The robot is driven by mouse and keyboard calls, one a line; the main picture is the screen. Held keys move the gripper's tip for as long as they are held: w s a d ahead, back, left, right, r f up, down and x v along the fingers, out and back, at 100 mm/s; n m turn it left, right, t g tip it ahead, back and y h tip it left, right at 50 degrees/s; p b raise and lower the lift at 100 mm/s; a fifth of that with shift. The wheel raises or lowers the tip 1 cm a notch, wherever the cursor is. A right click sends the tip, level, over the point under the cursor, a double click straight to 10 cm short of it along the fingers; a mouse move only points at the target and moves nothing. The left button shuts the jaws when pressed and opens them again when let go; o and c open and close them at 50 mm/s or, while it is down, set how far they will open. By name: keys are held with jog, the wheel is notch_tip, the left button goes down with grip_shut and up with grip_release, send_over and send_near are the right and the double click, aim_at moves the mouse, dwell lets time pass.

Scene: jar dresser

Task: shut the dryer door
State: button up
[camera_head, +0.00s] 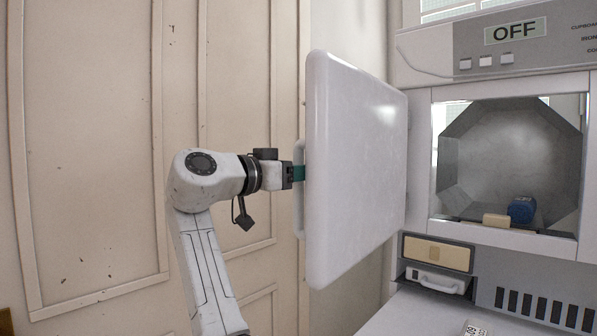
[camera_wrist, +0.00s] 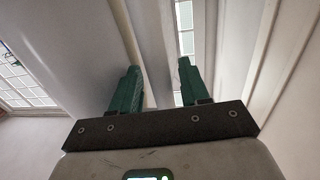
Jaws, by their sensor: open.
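The dryer door (camera_head: 352,165) is a thick white panel with rounded corners. It stands wide open at the left of the dryer opening. Its pale handle (camera_head: 299,215) shows along the door's left side. My gripper (camera_head: 298,174) is at this handle, beside the door's left edge, with its green fingertips partly hidden. In the wrist view my gripper (camera_wrist: 158,66) is open, with a pale upright strip passing between its green fingers. I cannot tell whether the fingers touch it. The white dryer (camera_head: 417,170) has an uncovered opening with a grey drum (camera_head: 500,150).
A blue object (camera_head: 521,209) and a small beige block (camera_head: 495,220) sit in the drum. The control panel above has a display (camera_head: 515,31) reading OFF. A panelled cream wall (camera_head: 90,150) stands behind my arm. A white surface (camera_head: 415,315) lies below the opening.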

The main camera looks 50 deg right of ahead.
grip_shut()
dwell(0.4)
